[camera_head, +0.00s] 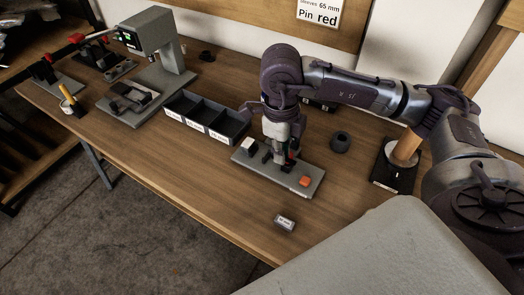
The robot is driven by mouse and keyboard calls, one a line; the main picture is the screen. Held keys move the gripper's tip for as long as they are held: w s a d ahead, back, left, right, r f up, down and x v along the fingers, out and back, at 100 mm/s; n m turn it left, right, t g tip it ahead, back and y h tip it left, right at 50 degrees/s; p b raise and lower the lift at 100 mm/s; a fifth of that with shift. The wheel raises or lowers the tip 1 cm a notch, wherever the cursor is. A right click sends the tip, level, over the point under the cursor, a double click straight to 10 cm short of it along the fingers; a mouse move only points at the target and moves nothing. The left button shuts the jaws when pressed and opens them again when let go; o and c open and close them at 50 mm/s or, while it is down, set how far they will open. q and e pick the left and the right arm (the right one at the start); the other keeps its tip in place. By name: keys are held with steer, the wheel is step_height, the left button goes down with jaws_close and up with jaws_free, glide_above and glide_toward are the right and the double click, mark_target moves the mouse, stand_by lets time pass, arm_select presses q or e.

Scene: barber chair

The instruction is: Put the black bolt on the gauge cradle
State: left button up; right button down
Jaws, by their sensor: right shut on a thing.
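My right gripper (279,150) points down over a grey fixture plate (312,187) with an orange block at its right end. It is shut on a small dark thing, probably the black bolt, mostly hidden by the fingers and dark upright parts of the fixture. I cannot tell whether the held thing touches the fixture. A grey stand with a green display (152,32) is at the back left. A low cradle-like block (131,96) on its base looks like the gauge cradle and appears empty. My left gripper is out of view.
A dark three-compartment bin (207,121) stands between stand and fixture. A dark ring (340,142) and a black base with a wooden cylinder (404,150) are to the right. The front-left tabletop is clear.

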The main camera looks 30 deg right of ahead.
steer(key=p, duration=0.2)
glide_above(260, 156)
step_height(260, 156, down, 7)
steer(key=shift+r, duration=0.1)
step_height(260, 156, down, 3)
steer(key=shift+w+f+p, duration=0.1)
steer(key=shift+f+p, duration=0.1)
steer(key=shift+p, duration=0.55)
steer(key=shift+f, duration=0.35)
steer(key=shift+f, duration=0.1)
steer(key=shift+f, duration=0.15)
steer(key=c, duration=1.2)
jaws_free()
